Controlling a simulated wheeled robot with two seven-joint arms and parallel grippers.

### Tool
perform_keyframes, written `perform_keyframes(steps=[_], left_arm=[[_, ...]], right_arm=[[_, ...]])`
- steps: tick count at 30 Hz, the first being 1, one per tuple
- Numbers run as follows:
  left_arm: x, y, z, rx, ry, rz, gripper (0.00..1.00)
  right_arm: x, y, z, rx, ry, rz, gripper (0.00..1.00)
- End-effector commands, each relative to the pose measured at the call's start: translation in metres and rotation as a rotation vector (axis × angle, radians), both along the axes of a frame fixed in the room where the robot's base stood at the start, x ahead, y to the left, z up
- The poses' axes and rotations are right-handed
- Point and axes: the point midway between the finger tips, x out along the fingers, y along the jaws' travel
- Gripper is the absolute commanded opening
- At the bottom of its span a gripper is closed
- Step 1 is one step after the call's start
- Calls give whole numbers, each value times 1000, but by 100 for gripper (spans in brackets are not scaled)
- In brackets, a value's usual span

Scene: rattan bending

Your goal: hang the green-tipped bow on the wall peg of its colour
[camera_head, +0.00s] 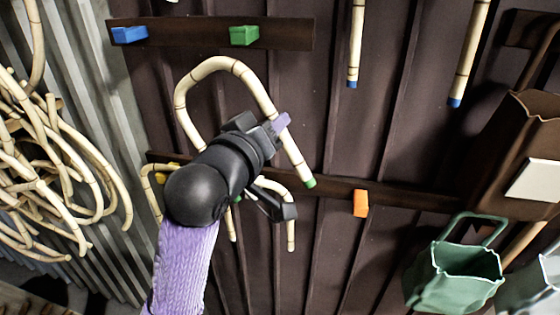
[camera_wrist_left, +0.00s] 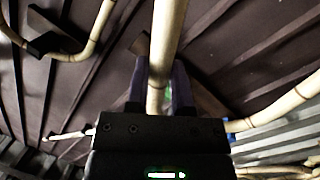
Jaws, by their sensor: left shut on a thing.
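The green-tipped bow (camera_head: 232,63) is a pale rattan cane bent into an arch, held in front of the dark wall with its curve upward. One green tip (camera_head: 309,183) points down to the right; the left leg runs behind my gripper. My left gripper (camera_head: 281,123) is shut on the bow's right leg. In the left wrist view the cane (camera_wrist_left: 165,45) runs between the two fingers. The green peg (camera_head: 244,35) is on the upper rail, above and apart from the bow, with nothing on it. My right gripper is not in view.
A blue peg (camera_head: 130,35) shares the upper rail (camera_head: 190,33). The lower rail (camera_head: 410,197) bears an orange peg (camera_head: 361,203) and a yellow peg (camera_head: 168,172). Other bent canes (camera_head: 291,235) hang behind my gripper. Blue-tipped canes (camera_head: 355,45) hang at upper right. Rattan coils (camera_head: 45,160) are left.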

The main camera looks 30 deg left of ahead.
Motion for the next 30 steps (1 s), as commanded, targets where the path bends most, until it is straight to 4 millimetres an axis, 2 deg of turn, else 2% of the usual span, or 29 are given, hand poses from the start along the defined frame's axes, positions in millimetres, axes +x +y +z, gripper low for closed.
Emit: perform_keyframes(steps=[1,4,8,30], left_arm=[[0,1,20,-2,-3,-1,0],[0,2,28,-8,-2,-6,0],[6,4,26,-10,0,-7,0],[75,22,19,-9,0,-6,0]], right_arm=[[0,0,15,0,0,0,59],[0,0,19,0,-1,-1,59],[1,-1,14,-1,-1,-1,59],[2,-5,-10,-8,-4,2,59]])
